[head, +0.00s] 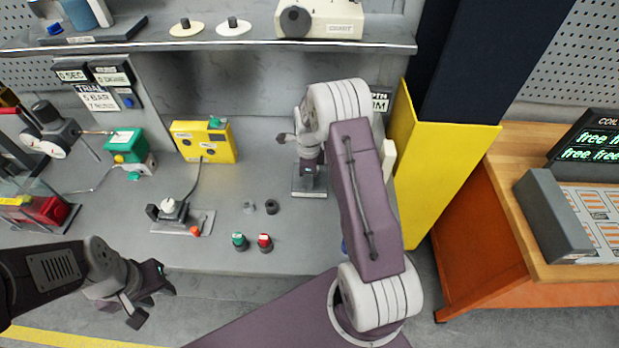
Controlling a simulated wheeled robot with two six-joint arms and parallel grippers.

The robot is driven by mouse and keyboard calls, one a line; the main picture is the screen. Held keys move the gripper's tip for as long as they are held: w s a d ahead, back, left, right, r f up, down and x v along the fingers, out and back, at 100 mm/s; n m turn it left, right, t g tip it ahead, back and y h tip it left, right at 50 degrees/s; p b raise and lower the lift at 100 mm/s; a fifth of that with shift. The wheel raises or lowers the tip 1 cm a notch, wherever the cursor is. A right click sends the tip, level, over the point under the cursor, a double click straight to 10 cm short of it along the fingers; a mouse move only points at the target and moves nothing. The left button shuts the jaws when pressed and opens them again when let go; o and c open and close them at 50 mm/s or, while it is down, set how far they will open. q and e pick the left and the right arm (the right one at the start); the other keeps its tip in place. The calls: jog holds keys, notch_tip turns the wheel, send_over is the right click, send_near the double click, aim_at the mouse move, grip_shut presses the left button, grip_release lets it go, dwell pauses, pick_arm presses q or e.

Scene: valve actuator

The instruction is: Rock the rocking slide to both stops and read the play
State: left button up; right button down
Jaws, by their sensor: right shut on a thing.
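My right gripper (301,143) is at the back of the bench, over a small grey base plate (310,193) with an upright fitting on it. It is shut on a part of that fitting, which the wrist and fingers largely hide. I cannot tell for sure whether this is the rocking slide. My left gripper (150,297) is open and empty, low in front of the bench edge. A dial gauge (58,145) at the left points its thin stem at a green block (124,143); its reading is too small to tell.
A yellow box (205,141) is cabled to a plate (183,222) with a white-topped device. Green (239,241) and red (264,242) knobs stand near the front edge. A shelf (220,44) overhangs the back. A yellow column (440,165) blocks the right side.

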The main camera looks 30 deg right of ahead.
jog(key=c, duration=1.2)
grip_release()
jog(key=shift+r, duration=0.1)
jog(key=shift+o, duration=0.2)
jog(key=shift+a, duration=0.1)
jog(key=shift+r, duration=0.1)
notch_tip(320, 180, up, 9)
jog(key=b, duration=0.1)
